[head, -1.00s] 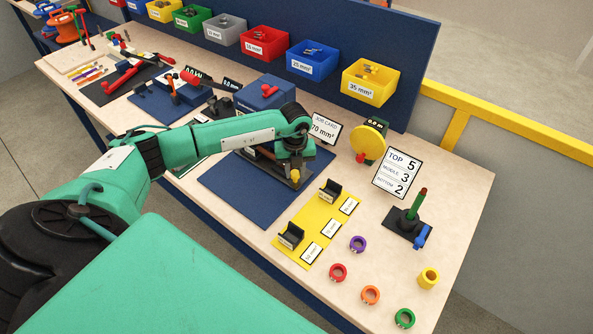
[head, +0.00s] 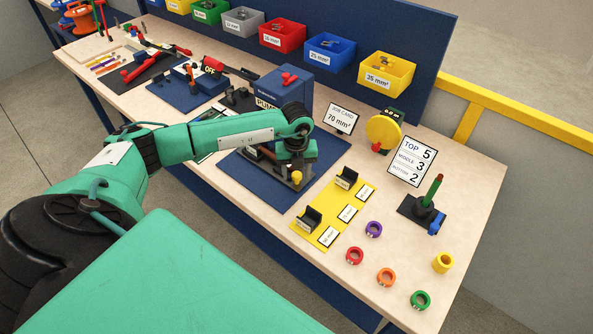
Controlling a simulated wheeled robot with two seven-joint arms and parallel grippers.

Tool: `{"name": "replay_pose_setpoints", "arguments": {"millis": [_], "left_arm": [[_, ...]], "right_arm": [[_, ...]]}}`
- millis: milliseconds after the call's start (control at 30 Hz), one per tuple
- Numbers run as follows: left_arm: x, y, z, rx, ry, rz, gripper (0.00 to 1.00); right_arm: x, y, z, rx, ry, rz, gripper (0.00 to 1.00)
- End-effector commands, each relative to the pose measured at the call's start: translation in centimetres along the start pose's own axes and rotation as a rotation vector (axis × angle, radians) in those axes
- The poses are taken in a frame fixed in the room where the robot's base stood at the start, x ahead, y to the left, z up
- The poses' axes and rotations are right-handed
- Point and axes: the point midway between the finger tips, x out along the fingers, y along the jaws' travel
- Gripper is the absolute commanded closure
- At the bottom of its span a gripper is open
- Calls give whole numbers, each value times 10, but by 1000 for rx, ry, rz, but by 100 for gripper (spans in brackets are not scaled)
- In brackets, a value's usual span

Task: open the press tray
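My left arm reaches in from the left over the bench. Its gripper (head: 296,178) is low over the right part of the blue mat (head: 235,182). The gripper and wrist cover most of a dark device on this mat, so I cannot make out the press tray clearly. A dark, brownish part (head: 262,152) shows just left of the wrist. I cannot tell whether the gripper touches the device, or whether its fingers are open or shut. The blue pump box (head: 284,88) with a red lever stands behind the wrist. My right gripper is not in view.
A yellow sheet (head: 325,222) with black holders lies right of the mat. A job card (head: 340,118), a yellow round device (head: 382,132), a peg stand (head: 425,208) and several coloured rings stand further right. Coloured bins line the back panel. Bare bench lies around the rings.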

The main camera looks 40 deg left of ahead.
Motion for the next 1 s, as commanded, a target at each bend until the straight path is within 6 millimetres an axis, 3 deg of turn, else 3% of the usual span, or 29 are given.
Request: {"name": "replay_pose_setpoints", "arguments": {"millis": [100,267,700,1000], "left_arm": [[0,0,0,0,0,0,50],[-10,0,0,0,-1,-2,50],[-104,0,0,1,-4,-5,50],[-137,0,0,0,-1,-1,50]], "right_arm": [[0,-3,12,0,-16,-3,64],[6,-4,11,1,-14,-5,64],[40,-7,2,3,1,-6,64],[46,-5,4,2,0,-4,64]]}}
